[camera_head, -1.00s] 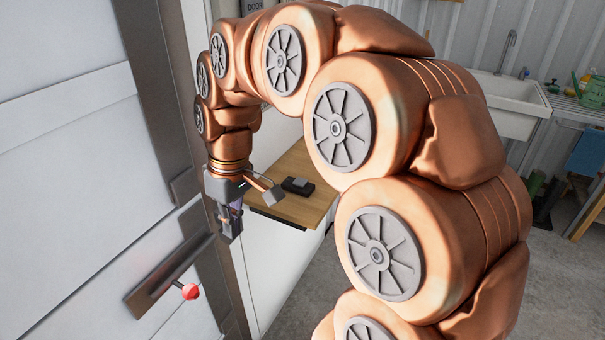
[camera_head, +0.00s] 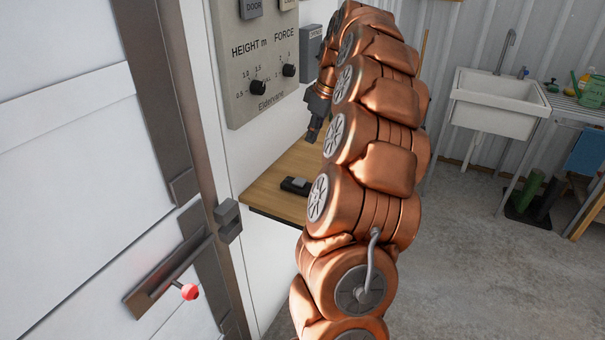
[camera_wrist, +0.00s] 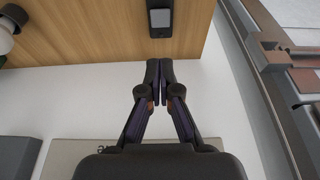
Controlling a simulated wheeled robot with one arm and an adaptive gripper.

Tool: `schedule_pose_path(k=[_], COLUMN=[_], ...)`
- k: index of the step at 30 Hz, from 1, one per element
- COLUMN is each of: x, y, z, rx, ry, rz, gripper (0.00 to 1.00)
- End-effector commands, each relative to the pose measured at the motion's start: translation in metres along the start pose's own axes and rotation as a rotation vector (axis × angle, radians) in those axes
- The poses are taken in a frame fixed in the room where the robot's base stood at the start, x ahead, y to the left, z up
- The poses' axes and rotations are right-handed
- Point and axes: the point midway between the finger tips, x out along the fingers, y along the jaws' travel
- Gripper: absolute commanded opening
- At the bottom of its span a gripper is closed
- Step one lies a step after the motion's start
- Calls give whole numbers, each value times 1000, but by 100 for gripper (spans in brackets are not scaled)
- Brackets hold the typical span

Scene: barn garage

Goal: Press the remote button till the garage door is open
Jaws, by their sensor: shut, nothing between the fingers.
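The remote (camera_head: 296,186) is a small dark box with a grey button on its top, lying on a wooden shelf (camera_head: 262,186). In the wrist view the remote (camera_wrist: 160,30) lies near the shelf's edge, just beyond my fingertips, and the two look apart. My gripper (camera_head: 313,135) points down above the shelf, up and to the right of the remote in the head view. In the wrist view my gripper (camera_wrist: 159,66) has its fingertips together with nothing between them. The garage door (camera_head: 70,180) is the white panelled surface at left; the part in view stands upright.
A grey control panel (camera_head: 262,55) with knobs is on the wall above the shelf. A handle with a red knob (camera_head: 189,292) juts from the door. A white sink (camera_head: 497,105) and a bench stand at the back right. The concrete floor (camera_head: 450,270) is open there.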

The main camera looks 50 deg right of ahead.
Motion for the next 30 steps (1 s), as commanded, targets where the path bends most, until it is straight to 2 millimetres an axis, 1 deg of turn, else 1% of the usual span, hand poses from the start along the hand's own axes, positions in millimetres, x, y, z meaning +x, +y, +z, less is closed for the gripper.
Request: schedule_pose_path(k=[9,14,20,30], x=[0,8,29,77], y=[0,0,-1,-2], z=[-1,-1,-1,-1], rx=[0,0,0,0], ry=[1,1,-1,-1], rz=[1,1,-1,-2], gripper=[0,0,0,0])
